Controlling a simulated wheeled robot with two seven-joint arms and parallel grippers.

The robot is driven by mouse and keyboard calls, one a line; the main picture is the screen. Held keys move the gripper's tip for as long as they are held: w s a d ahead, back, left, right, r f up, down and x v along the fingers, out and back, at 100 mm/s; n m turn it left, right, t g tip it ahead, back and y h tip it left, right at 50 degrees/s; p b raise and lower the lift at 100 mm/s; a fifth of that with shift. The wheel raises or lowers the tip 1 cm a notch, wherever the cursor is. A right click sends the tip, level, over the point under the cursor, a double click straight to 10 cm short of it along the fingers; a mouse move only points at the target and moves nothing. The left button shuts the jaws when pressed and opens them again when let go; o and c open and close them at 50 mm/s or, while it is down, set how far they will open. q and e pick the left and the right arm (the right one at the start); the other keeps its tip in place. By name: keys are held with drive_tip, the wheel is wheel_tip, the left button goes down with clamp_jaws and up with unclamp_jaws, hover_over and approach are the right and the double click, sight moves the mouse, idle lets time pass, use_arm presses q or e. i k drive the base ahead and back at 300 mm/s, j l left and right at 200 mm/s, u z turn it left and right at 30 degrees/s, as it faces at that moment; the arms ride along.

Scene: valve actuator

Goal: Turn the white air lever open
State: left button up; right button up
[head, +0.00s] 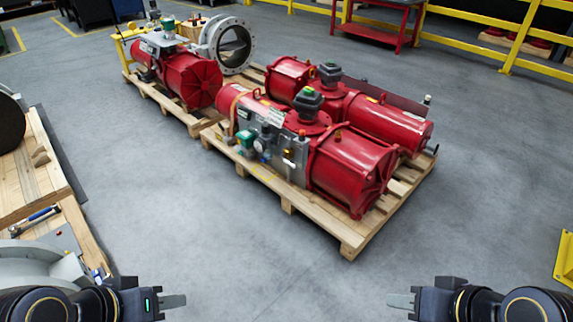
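Red valve actuators (345,165) lie on a wooden pallet (352,240) in the middle of the head view. A grey control panel (270,155) with small fittings is mounted on the near side of the front actuator. A small pale part (288,164) shows on this panel, but it is too small to tell whether it is the white air lever. My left gripper (180,301) is at the bottom left and my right gripper (394,300) at the bottom right. Both are far from the actuators and hold nothing visible. Each shows side-on, so its finger gap cannot be made out.
Another red actuator (190,78) with a large grey flanged valve (232,45) lies on a pallet behind. Wooden pallets (35,170) stand at the left. Yellow railings (470,45) and a red table (378,28) are at the back. The grey floor (270,270) before me is clear.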

sight(288, 163)
drive_tip(key=i+l, duration=0.2)
drive_tip(key=i, duration=0.25)
drive_tip(key=i+l, duration=0.25)
drive_tip(key=i, duration=0.2)
drive_tip(key=i+j, duration=0.4)
drive_tip(key=i+j+u, duration=0.1)
drive_tip(key=i+j, duration=0.25)
drive_tip(key=i, duration=0.25)
drive_tip(key=i+j, duration=0.1)
drive_tip(key=j, duration=0.3)
drive_tip(key=i+j, duration=0.1)
drive_tip(key=j, duration=0.25)
drive_tip(key=i+j, duration=0.1)
drive_tip(key=j, duration=0.3)
drive_tip(key=u, duration=0.05)
